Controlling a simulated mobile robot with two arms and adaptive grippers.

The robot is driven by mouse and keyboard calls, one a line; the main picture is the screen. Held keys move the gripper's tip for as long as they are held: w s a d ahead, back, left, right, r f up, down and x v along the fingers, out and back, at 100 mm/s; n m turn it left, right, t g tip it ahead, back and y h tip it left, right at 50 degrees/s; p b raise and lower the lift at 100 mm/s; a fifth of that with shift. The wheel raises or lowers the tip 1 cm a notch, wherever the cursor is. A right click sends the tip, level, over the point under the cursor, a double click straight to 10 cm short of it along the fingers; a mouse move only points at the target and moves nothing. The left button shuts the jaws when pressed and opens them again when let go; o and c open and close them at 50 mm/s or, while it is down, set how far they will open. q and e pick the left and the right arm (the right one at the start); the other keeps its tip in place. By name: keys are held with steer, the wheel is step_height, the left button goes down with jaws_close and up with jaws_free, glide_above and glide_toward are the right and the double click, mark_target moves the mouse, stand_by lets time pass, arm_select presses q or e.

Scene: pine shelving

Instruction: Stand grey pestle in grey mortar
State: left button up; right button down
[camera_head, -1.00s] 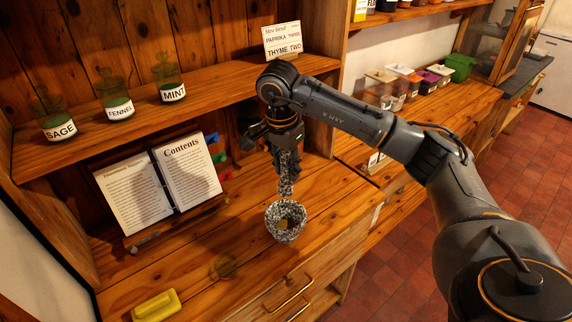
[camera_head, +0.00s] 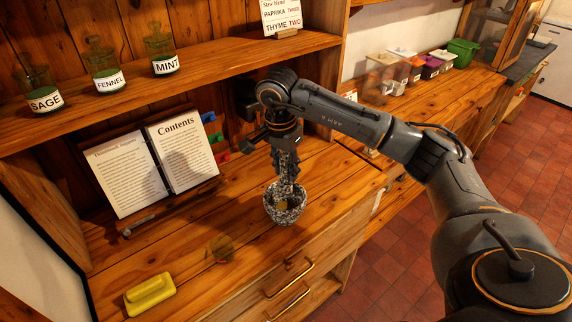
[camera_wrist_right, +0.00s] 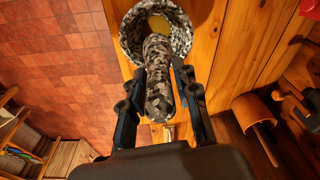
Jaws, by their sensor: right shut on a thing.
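The grey speckled mortar (camera_head: 285,214) stands upright on the wooden counter near its front edge, with something yellowish inside. The grey speckled pestle (camera_head: 288,177) hangs roughly upright from my right gripper (camera_head: 286,155). Its lower end overlaps the mortar's opening in the head view; I cannot tell whether it touches the inside. In the right wrist view my right gripper (camera_wrist_right: 159,80) is shut on the pestle (camera_wrist_right: 159,95), one finger on each side. The pestle's far end lies across the opening of the mortar (camera_wrist_right: 183,40). My left gripper is not in view.
An open book (camera_head: 155,165) on a stand is at the back left. A yellow block (camera_head: 150,295) and a small round see-through item (camera_head: 222,247) lie on the counter. Labelled jars (camera_head: 107,72) stand on the shelf above. The counter's front edge is close to the mortar.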

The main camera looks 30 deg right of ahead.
mark_target(283, 156)
steer(key=shift+f+b, duration=1.65)
steer(key=shift+f, duration=0.7)
steer(key=c, duration=0.9)
jaws_free()
steer(key=shift+r, duration=0.1)
steer(key=r, duration=0.4)
steer(key=a+r, duration=0.1)
steer(key=r, duration=0.6)
steer(key=shift+s+a+r, duration=0.15)
steer(key=shift+s+r, duration=0.1)
steer(key=shift+r, duration=0.15)
steer(key=shift+f, duration=0.1)
